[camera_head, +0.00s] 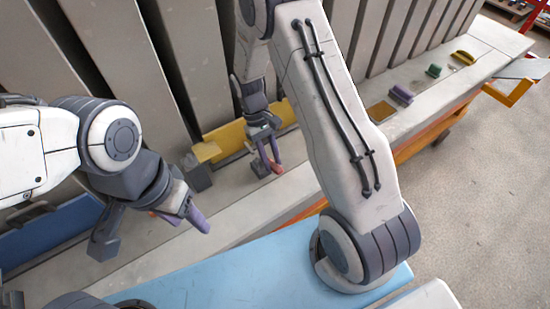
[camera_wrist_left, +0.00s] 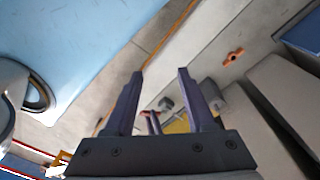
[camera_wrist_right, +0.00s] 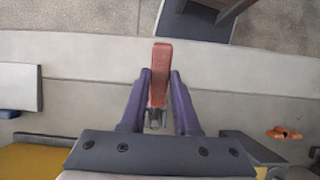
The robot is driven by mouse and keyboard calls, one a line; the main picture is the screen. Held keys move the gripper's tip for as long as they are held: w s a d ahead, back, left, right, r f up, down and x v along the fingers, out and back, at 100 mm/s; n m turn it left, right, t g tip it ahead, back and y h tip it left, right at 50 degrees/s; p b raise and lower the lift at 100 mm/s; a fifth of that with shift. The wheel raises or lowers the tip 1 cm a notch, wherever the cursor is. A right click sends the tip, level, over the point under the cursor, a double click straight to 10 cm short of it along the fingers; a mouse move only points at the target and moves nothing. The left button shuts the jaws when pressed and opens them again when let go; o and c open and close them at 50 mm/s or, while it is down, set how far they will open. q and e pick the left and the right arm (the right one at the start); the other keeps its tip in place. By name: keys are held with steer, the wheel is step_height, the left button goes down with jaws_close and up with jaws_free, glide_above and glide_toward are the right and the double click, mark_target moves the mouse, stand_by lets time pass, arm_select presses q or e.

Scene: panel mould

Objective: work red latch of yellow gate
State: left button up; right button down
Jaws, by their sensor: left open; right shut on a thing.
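The red latch (camera_head: 277,168) sits on the grey ledge in front of the yellow gate (camera_head: 228,138). My right gripper (camera_head: 270,158) is shut on the latch. In the right wrist view the red latch (camera_wrist_right: 160,75) stands up between the two purple fingers, its lower end partly hidden. The yellow gate (camera_wrist_right: 35,160) fills the lower left corner there. My left gripper (camera_head: 182,213) is open and empty above the ledge to the left, apart from the latch. Its fingers (camera_wrist_left: 158,75) are spread in the left wrist view.
An orange-red latch (camera_wrist_left: 233,57) lies on the ledge near a blue gate (camera_head: 60,232). A grey block (camera_head: 198,178) stands left of the yellow gate. Tall grey panels rise behind. A light blue surface (camera_head: 240,278) lies in front. Purple (camera_head: 401,94) and green (camera_head: 433,70) pieces sit further along.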

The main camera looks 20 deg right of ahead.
arm_select(q)
steer(key=shift+r+p, duration=0.35)
steer(key=shift+r, duration=0.25)
arm_select(e)
steer(key=shift+w+a+r+g, duration=0.15)
steer(key=shift+w+r+g, duration=0.3)
steer(key=shift+w+g, duration=0.3)
arm_select(q)
steer(key=shift+c, duration=0.2)
